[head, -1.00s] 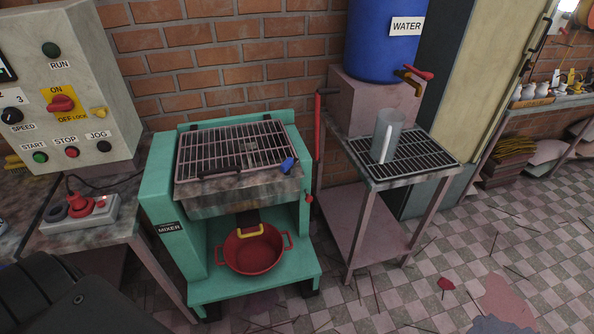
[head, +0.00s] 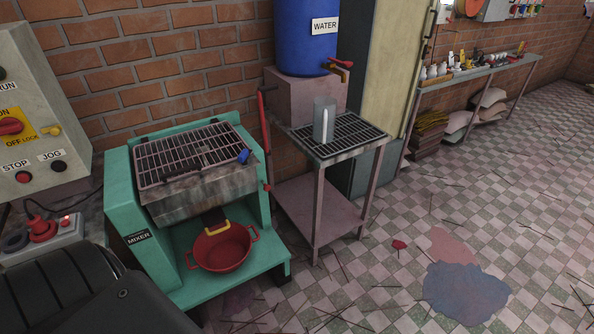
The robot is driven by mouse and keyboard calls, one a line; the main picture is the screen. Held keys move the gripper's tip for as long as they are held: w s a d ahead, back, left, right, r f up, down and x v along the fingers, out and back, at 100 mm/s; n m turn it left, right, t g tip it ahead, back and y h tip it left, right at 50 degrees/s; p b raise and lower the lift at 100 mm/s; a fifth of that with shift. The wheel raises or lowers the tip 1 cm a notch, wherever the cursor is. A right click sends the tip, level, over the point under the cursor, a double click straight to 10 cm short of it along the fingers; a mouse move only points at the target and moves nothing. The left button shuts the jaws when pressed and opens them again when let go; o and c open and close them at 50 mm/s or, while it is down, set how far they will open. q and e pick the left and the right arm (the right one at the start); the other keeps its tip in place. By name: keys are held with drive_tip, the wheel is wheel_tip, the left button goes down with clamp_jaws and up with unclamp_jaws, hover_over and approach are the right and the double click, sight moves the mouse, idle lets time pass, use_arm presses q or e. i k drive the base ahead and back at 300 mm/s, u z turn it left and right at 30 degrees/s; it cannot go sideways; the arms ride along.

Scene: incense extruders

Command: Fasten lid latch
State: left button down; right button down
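The mixer (head: 125,211) is a teal frame around a stained metal trough (head: 205,192). Its barred lid (head: 190,150) lies over the trough top. A small blue part (head: 244,156), possibly the latch, sits at the lid's front right corner; it is too small to tell whether it is fastened. A dark part of my own body fills the lower left corner. Neither of my grippers shows in the head view.
A red pot (head: 222,250) stands under the trough's yellow handle (head: 217,228). A grated stand (head: 356,143) with a grey cylinder (head: 324,121) is right of the mixer. The control box (head: 38,120) is at left. Open floor with scattered sticks and stains (head: 466,291) lies right.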

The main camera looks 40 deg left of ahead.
sight(243, 157)
drive_tip(key=z, duration=0.65)
drive_tip(key=k, duration=0.85)
drive_tip(key=z, duration=0.55)
drive_tip(key=i, duration=1.6)
drive_tip(key=u, duration=1.5)
drive_tip(key=i, duration=0.6)
drive_tip(key=u, duration=0.65)
